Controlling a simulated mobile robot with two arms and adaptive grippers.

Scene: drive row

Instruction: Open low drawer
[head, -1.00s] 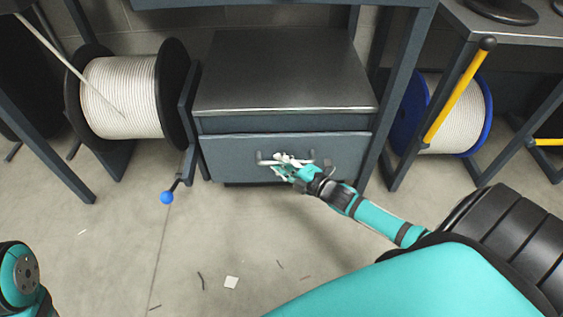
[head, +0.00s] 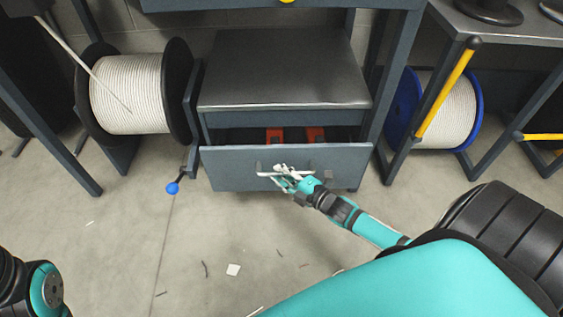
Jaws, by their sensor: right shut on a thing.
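The low drawer (head: 228,172) is a grey-blue drawer under a metal-topped cabinet (head: 285,70). It stands partly open, with a dark gap behind its front. Red items (head: 275,136) show inside. My right gripper (head: 282,172) is shut on the drawer's bar handle (head: 264,170) at the middle of the front. Its fingers hide part of the handle. Part of my left arm shows at the lower left edge, but its gripper is out of view.
A white cable reel (head: 128,95) with a blue-knobbed crank (head: 172,188) stands left of the cabinet. A blue-flanged reel (head: 445,105) and a yellow bar (head: 446,88) are at the right. The floor before the drawer is free apart from small scraps (head: 233,270).

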